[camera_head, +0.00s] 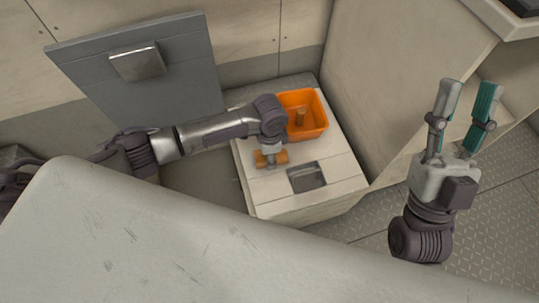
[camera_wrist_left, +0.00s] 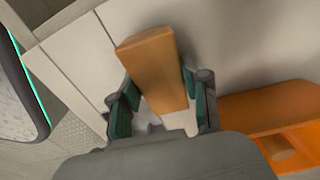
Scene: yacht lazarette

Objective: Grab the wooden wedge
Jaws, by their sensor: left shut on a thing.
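The wooden wedge (camera_head: 264,159) is an orange-brown block at the left side of the pale box top. In the left wrist view the wedge (camera_wrist_left: 152,68) sits between the two green-padded fingers of my left gripper (camera_wrist_left: 160,112), which is shut on it. In the head view my left gripper (camera_head: 269,157) points down at the box top, and its arm covers part of it. I cannot tell whether the wedge touches the surface. My right gripper (camera_head: 465,98) is open and empty at the right, with its fingers pointing up.
An orange bin (camera_head: 318,115) stands on the pale box (camera_head: 330,172), with a small brown object (camera_head: 300,117) inside. A dark rectangular recess (camera_head: 307,177) lies in the box top. A grey hinged panel (camera_head: 175,85) stands behind my left arm. A tall cabinet wall (camera_head: 390,80) rises right of the box.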

